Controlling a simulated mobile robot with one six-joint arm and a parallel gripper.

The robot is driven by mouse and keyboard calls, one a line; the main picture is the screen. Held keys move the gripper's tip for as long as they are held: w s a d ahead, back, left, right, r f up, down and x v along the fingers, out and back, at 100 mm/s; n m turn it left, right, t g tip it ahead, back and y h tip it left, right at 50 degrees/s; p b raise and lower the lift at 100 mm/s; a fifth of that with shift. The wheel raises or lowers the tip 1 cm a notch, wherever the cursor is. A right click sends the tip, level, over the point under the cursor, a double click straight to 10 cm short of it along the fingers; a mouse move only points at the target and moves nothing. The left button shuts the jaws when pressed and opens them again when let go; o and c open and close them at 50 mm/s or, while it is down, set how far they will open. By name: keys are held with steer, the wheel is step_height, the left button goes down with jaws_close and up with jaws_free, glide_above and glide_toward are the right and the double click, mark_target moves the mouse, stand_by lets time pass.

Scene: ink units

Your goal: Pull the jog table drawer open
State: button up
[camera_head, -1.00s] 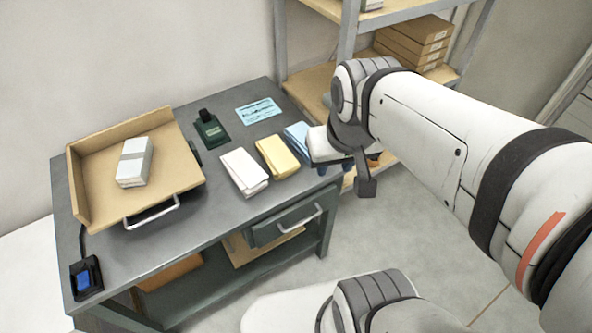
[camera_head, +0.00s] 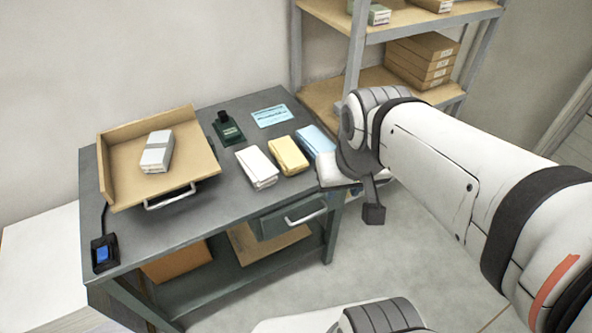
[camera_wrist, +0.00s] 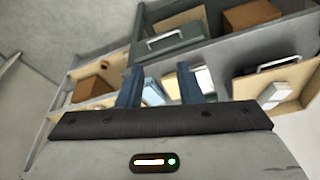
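The jog table (camera_head: 225,190) is a dark grey workbench at the left and middle of the head view. Its drawer (camera_head: 270,226) is a dark green front under the tabletop's right part, with a pale bar handle (camera_head: 306,217). The drawer looks shut or nearly so. In the wrist view the drawer handle (camera_wrist: 166,40) shows upside down, beyond my fingers. My gripper (camera_wrist: 160,84) is open, with two blue fingers apart and nothing held between them. In the head view my wrist is right of the drawer, near the table's right end, and the fingers are mostly hidden.
A wooden tray (camera_head: 108,185) with a paper stack (camera_head: 157,152) sits on the tabletop. White, yellow and blue paper stacks (camera_head: 288,155) lie near the right end. A shelf rack (camera_head: 352,68) stands behind. An orange-brown box (camera_head: 178,262) is below. Floor in front is clear.

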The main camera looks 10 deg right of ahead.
step_height(320, 180, down, 12)
steer(key=w+a+m+g+y+b, duration=0.2)
steer(key=m+g+y+b, duration=0.15)
steer(key=m+b, duration=0.5)
steer(key=m+t+y+b, duration=0.7)
steer(key=m+y+b, duration=0.7)
steer(key=m, duration=2)
glide_toward(306, 218)
steer(key=a+r+h+b, duration=0.1)
steer(key=a+h+b, duration=0.2)
steer(key=x, duration=0.3)
steer(key=b+x, duration=0.1)
steer(key=x, duration=0.3)
steer(key=shift+w+d+r, duration=0.1)
steer(key=shift+w+r, duration=0.05)
steer(key=shift+w, duration=0.3)
jaws_close()
